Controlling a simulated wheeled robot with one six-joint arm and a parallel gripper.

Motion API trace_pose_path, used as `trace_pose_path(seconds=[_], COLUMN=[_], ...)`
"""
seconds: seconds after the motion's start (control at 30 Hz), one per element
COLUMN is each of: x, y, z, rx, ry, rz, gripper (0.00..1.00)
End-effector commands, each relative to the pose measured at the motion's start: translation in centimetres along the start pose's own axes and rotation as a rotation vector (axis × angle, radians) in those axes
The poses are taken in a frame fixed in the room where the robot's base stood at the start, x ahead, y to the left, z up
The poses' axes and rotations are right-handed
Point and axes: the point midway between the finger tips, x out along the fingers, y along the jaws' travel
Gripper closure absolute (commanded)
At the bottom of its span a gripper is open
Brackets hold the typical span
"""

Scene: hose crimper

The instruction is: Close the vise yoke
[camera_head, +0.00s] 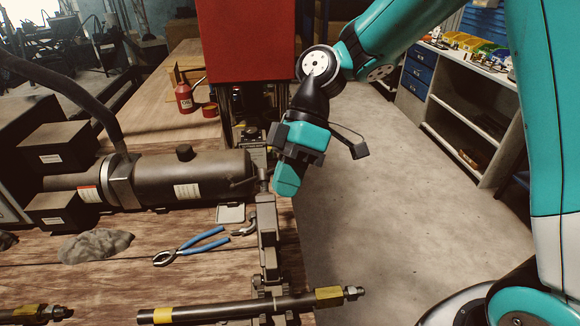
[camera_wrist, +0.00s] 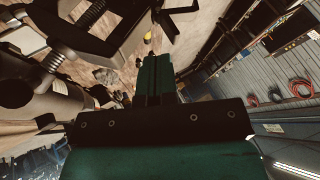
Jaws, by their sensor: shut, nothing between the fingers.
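The vise (camera_head: 268,245) stands as a dark upright metal assembly at the right edge of the wooden workbench in the head view. I cannot clearly tell its yoke from its other parts. A dark hose or rod (camera_head: 235,309) with brass-coloured fittings lies across the foot of the vise. My gripper (camera_head: 287,184) is shut and empty, pointing down just above and to the right of the top of the vise. In the wrist view my gripper fingers (camera_wrist: 154,80) are together, with nothing between them. Whether the gripper touches the vise is hard to tell.
A large dark cylinder (camera_head: 195,178) lies on the workbench (camera_head: 200,270) to the left. Blue-handled pliers (camera_head: 190,247) and a grey rag (camera_head: 95,245) lie in front of it. A red housing (camera_head: 245,45) stands behind the gripper. The floor (camera_head: 400,220) at right is clear.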

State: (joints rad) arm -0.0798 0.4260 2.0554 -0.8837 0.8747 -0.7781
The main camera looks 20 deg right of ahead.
Motion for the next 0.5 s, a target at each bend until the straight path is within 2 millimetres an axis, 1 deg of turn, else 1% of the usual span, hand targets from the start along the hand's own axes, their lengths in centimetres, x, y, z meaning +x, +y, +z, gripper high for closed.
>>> trace_pose_path(seconds=[0.03,0.2,0.33,0.5], x=[1.0,3.7,5.0,5.6], y=[-0.2,-0.2,-0.1,0.0], z=[0.0,-0.1,-0.1,0.0], rx=[0.001,0.002,0.002,0.001], ry=[-0.003,-0.003,-0.001,-0.001], rz=[-0.005,-0.005,-0.002,0.001], gripper=[1.0,1.0,1.0,1.0])
